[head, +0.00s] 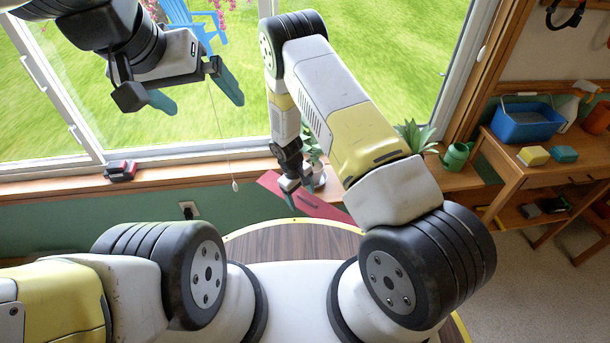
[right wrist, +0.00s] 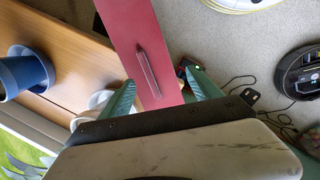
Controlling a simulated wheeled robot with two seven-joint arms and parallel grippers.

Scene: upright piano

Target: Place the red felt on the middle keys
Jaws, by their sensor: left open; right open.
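The red felt (head: 318,207) is a long flat red strip below my right gripper in the head view. It also shows in the right wrist view (right wrist: 132,25), with a dark narrow mark or part along its middle. My right gripper (head: 298,192) is open; in the right wrist view its two green fingers (right wrist: 160,76) stand apart on either side of the strip's near end. Whether they touch it, I cannot tell. My left gripper (head: 196,95) is open and empty, high in front of the window. The piano and its keys are not in view.
A plant (head: 415,138) and a green watering can (head: 456,156) stand right of my right arm. A wooden table with a blue tub (head: 527,122) is at the right. A round dark device (right wrist: 300,72) lies on the floor.

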